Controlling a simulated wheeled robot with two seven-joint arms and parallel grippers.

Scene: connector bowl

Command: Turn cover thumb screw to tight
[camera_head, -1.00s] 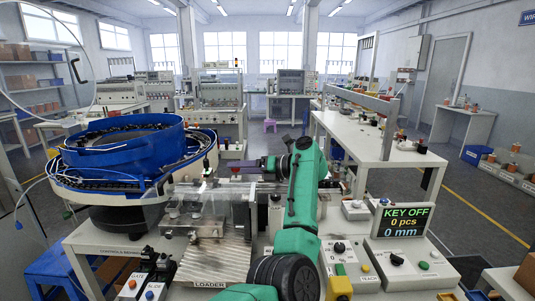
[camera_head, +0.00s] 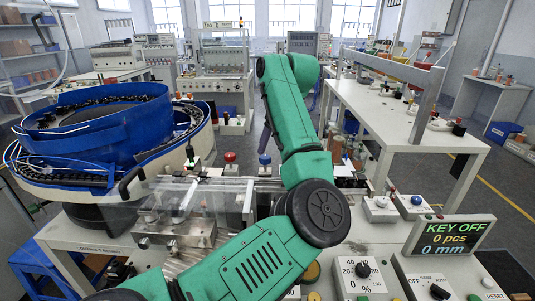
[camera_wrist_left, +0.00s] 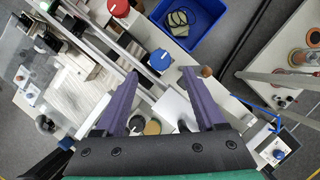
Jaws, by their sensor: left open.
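The clear cover (camera_head: 165,195) stands over the feeder track in the head view, left of my left arm. Small metal knobs (camera_head: 143,243) sit on the block at its front; I cannot tell which is the cover thumb screw. Clear sheet also shows at the left of the left wrist view (camera_wrist_left: 30,65). My left gripper (camera_wrist_left: 160,82) has its two purple fingers wide apart with nothing held between them. A tan knob and a dark round knob (camera_wrist_left: 152,127) show between the fingers, close to the palm. In the head view my green arm hides most of this gripper. My right gripper is out of view.
A blue bowl feeder (camera_head: 95,130) stands at left. Red (camera_head: 230,157) and blue (camera_head: 264,158) knobs stand behind the track. A dial panel (camera_head: 362,272) and the KEY OFF display (camera_head: 455,240) are at front right. A blue bin (camera_wrist_left: 190,28) shows in the wrist view.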

